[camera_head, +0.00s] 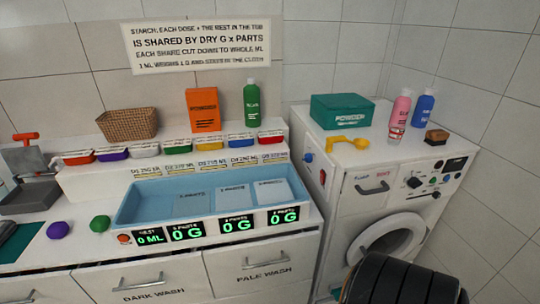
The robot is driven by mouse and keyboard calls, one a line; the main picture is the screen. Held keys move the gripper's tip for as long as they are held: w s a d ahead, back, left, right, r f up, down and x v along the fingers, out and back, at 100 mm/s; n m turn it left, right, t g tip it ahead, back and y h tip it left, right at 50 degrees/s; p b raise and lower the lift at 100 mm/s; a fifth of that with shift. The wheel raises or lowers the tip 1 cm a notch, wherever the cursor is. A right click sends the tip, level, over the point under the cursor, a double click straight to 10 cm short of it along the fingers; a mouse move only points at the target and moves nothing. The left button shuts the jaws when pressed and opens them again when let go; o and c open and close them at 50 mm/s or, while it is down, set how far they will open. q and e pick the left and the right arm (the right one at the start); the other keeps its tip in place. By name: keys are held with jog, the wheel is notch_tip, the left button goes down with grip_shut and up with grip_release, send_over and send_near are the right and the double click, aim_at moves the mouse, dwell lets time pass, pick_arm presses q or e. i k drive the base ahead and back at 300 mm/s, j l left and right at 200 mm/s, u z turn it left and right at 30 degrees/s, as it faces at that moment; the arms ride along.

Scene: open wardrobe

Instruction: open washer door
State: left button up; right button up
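The white washer (345,204) stands at the right, with its front face turned toward me. Its round door has a white ring (387,223) around a darker middle and sits low on the front. The door looks flush with the front, but its lower part is hidden behind a large black ribbed shape at the bottom edge. Above the door are a drawer handle (372,187) and a control panel (426,182) with knobs and buttons. Neither gripper shows in this view, so I cannot see their fingers or their distance to the door.
On the washer top are a green powder box (341,111), yellow scoop (347,142), pink bottle (398,116), blue bottle (424,108) and brown brush (436,137). Left is a counter with a blue tray (131,208), above drawers (259,263). A tiled wall bounds the right.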

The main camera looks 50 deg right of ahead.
aim_at(418, 231)
jog(key=z, duration=2.85)
